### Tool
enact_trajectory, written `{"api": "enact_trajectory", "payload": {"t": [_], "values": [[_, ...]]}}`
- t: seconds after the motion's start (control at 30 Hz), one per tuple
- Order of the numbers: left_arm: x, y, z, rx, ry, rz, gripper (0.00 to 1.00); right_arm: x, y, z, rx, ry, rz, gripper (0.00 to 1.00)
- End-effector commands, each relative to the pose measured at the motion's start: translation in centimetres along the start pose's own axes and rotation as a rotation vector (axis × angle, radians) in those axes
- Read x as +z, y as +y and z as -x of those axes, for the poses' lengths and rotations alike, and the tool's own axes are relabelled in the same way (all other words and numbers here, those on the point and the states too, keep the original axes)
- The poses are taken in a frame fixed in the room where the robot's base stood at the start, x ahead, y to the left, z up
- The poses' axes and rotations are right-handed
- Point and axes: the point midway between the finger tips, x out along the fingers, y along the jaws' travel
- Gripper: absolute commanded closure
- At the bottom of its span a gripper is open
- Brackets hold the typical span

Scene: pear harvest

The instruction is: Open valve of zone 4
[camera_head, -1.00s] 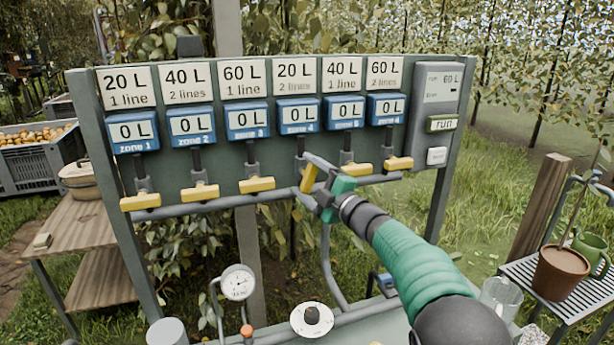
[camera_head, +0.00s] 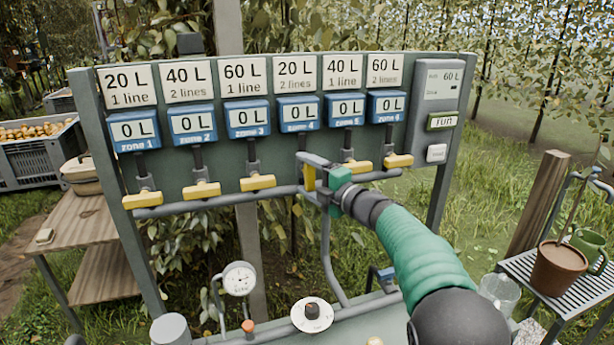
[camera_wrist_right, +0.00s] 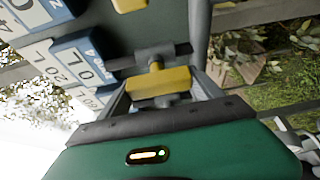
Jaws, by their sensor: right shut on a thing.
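The zone 4 valve has a yellow handle (camera_head: 309,179) below the blue "zone 4" display (camera_head: 298,114), which reads 0 L. My fingers hide part of the handle. My left gripper is not in view.
Crosswise handles of zone 3 (camera_head: 258,183) and zone 5 (camera_head: 357,167) flank the valve. A grey control box (camera_head: 438,95) with a "run" button (camera_head: 442,122) is at the panel's right. Below are a gauge (camera_head: 239,279) and a dial (camera_head: 312,315).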

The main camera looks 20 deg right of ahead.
Motion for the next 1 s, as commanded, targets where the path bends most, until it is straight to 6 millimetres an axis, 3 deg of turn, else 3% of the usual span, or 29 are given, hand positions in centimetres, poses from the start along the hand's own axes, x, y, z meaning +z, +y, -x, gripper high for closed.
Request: {"api": "enact_trajectory", "payload": {"t": [0.13,0.17,0.3,0.67,0.77,1.0], "values": [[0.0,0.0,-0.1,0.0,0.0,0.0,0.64,-0.2,-0.7,-0.1,-0.012,0.004,0.001,0.66],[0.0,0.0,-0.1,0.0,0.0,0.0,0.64,-0.2,-0.8,-0.1,-0.012,0.004,0.001,0.23],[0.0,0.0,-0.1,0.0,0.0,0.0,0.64,-0.1,-0.6,-0.1,-0.01,0.004,0.0,0.05],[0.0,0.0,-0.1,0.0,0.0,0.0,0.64,0.0,-0.3,0.4,-0.004,0.001,0.0,0.04],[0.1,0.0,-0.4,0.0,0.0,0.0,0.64,0.0,-0.2,1.9,-0.003,0.0,0.001,0.04],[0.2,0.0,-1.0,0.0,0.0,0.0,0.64,0.0,-0.3,8.7,-0.003,-0.002,-0.001,0.04]]}}
